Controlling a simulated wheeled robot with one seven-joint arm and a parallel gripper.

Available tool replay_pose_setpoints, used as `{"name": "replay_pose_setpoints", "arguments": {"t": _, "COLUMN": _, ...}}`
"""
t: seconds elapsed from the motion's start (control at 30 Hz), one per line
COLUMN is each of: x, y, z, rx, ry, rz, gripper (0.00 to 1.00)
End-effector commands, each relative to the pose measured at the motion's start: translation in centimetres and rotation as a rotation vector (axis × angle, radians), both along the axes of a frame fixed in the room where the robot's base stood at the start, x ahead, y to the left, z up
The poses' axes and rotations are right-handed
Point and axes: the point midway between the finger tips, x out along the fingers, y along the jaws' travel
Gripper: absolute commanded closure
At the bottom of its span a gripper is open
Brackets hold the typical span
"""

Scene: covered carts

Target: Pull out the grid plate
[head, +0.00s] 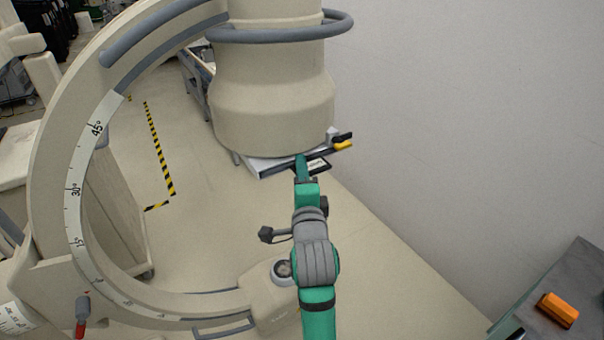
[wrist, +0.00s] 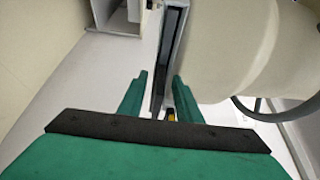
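The grid plate (head: 318,166) is a thin dark plate with a pale label. It sticks out of the flat light-grey holder (head: 262,166) under the big cream cylindrical head of the C-shaped machine. My gripper (head: 301,158) is at the plate's near edge in the head view. In the wrist view the two green fingers of my gripper (wrist: 160,75) are apart, with the plate's dark edge (wrist: 158,92) showing in the gap between them. I see no clear contact of the fingers with the plate. The rest of the plate is hidden in the holder.
A yellow and black lever (head: 343,145) sits at the holder's right side. The cream machine head (head: 270,105) is right above. A white wall (head: 450,100) stands to the right. An orange object (head: 558,309) lies on a grey surface at lower right.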

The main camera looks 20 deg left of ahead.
Motion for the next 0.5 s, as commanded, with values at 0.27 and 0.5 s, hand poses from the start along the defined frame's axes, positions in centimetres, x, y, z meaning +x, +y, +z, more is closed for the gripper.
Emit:
{"name": "replay_pose_setpoints", "arguments": {"t": 0.27, "x": 0.02, "y": -0.13, "z": 0.00, "rx": 0.000, "ry": 0.000, "rz": -0.001, "gripper": 1.00}}
{"name": "replay_pose_setpoints", "arguments": {"t": 0.5, "x": -0.01, "y": -0.15, "z": 0.12, "rx": 0.001, "ry": -0.003, "rz": -0.001, "gripper": 0.86}}
